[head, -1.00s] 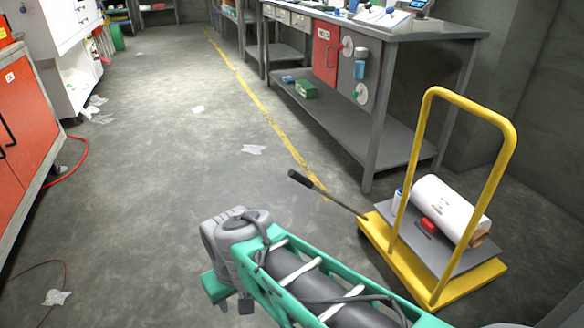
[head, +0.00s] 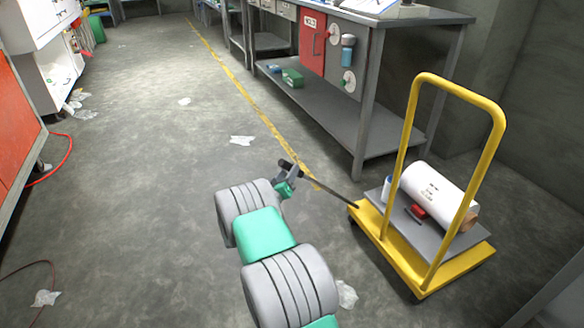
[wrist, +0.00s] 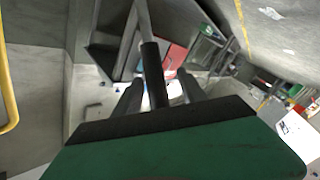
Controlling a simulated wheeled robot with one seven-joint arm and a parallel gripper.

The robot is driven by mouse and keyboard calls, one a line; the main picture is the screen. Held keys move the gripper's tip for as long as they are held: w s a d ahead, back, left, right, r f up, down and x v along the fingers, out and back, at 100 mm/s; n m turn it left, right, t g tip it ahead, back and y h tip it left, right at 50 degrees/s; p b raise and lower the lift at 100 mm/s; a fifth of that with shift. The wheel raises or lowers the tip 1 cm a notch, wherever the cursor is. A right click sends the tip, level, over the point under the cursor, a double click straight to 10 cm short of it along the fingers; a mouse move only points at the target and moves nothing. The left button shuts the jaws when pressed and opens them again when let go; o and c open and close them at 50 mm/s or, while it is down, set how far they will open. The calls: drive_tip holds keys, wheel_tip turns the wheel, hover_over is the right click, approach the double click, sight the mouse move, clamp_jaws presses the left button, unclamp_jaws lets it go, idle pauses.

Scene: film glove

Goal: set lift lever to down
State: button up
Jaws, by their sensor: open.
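The lift lever (head: 325,186) is a thin dark rod with a thicker black grip, sticking out to the left from the yellow lift cart (head: 372,226) and sloping up toward its grip end. My gripper (head: 288,176) is at the grip end of the lever in the head view. In the wrist view the black lever grip (wrist: 152,72) stands between the two dark fingers of my gripper (wrist: 157,97). The fingers are open, one on each side of it; whether either touches it I cannot tell.
The cart carries a white roll (head: 438,192), a red item (head: 417,211) and a blue-white bottle (head: 387,188) on its grey platform. A grey workbench (head: 362,130) stands behind. Scraps of plastic (head: 242,140) lie on the floor. The floor left of my arm is mostly clear.

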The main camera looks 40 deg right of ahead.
drive_tip(key=b+x, duration=0.1)
drive_tip(key=x, duration=0.4)
drive_tip(key=shift+c, duration=0.3)
drive_tip(key=shift+a, duration=0.1)
clamp_jaws()
